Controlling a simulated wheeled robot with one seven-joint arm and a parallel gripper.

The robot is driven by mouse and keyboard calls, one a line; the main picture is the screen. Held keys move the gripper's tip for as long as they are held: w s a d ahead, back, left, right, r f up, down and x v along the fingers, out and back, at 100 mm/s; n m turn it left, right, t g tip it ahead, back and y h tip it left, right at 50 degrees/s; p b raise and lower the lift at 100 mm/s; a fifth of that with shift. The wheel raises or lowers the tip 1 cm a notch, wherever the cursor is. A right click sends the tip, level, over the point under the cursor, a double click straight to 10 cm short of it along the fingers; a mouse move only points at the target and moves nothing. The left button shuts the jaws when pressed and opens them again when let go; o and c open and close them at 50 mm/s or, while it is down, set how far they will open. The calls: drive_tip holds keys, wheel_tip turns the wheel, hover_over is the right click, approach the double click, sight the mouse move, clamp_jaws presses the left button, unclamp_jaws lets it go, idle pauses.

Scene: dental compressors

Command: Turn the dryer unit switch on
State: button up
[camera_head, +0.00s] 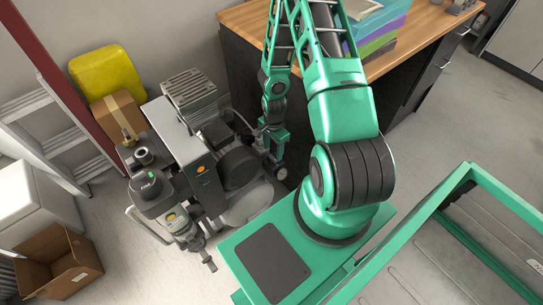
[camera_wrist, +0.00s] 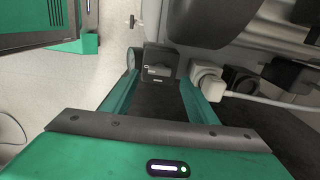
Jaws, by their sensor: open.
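The compressor assembly with the dryer unit (camera_head: 195,150) stands on the floor at left in the head view, grey and black with an orange round mark. My gripper (camera_head: 275,168) is beside its right side, pointing down. In the wrist view my gripper (camera_wrist: 163,82) is open, with its two green fingers apart. A small dark box with a pale label (camera_wrist: 160,66) shows between and beyond the fingertips, a round gauge-like part at its left. Whether this box carries the dryer switch, and any switch position, I cannot tell. No contact with it is clear.
A white cable and plugs (camera_wrist: 225,88) run close by the right finger, below a large grey body (camera_wrist: 190,18). A wooden-topped cabinet (camera_head: 245,15) stands behind my arm. A yellow container (camera_head: 107,70), a ladder (camera_head: 45,125) and an open cardboard box (camera_head: 60,265) lie left.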

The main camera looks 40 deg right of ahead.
sight(273, 158)
drive_tip(key=shift+f, duration=2.15)
drive_tip(key=shift+c, duration=0.7)
drive_tip(key=c, duration=0.9)
drive_tip(key=shift+a, duration=0.2)
drive_tip(key=shift+d, duration=0.15)
